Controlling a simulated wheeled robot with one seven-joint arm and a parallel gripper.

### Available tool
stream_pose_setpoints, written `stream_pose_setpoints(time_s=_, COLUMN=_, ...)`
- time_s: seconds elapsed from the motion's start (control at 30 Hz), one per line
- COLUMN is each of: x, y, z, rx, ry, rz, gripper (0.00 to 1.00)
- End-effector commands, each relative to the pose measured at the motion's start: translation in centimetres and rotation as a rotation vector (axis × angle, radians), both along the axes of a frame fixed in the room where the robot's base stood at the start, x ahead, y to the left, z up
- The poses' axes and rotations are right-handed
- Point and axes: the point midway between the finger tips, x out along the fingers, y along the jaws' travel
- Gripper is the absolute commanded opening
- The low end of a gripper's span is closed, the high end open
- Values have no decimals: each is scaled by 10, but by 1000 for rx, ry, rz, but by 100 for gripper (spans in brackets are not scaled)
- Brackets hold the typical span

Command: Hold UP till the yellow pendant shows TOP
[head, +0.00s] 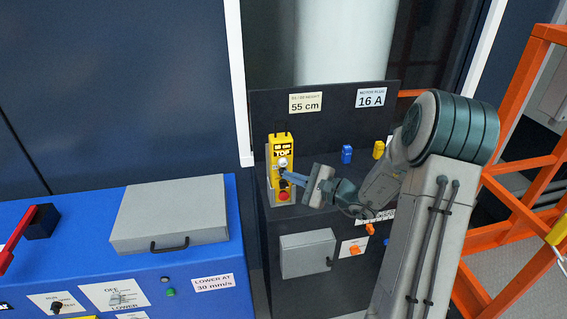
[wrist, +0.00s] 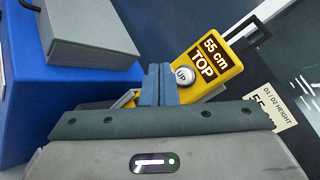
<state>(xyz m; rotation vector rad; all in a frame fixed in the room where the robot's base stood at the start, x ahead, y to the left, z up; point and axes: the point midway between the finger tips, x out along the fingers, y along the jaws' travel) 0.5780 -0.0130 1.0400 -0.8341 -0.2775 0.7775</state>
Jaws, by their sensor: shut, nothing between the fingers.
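The yellow pendant (head: 274,150) stands upright on the dark cabinet, with a red button (head: 283,196) low on its face. In the wrist view, the pendant (wrist: 234,70) reads "55 cm" with TOP below it. Its round UP button (wrist: 184,75) is pale and sits under the word TOP; it also shows in the head view. My gripper (head: 283,174) is shut and empty, its blue fingertips at the pendant's face just below the UP button. In the wrist view, the fingertips (wrist: 159,66) hide the pendant's lower part. I cannot tell whether they touch the button.
A label (head: 305,102) behind the pendant reads 55 cm. A blue plug (head: 347,154) and a yellow plug (head: 379,149) stand right of the pendant. A blue bench (head: 70,214) with a grey box (head: 172,214) lies left. Orange framing (head: 515,90) stands right.

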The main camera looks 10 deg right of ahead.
Motion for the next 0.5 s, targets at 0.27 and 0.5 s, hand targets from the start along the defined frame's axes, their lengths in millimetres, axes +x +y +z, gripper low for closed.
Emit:
stream_pose_setpoints(time_s=0.27, x=19, y=0, z=-1, rx=-1, ry=-1, rz=0, gripper=0)
stream_pose_setpoints(time_s=0.5, x=21, y=0, z=-1, rx=-1, ry=-1, rz=0, gripper=0)
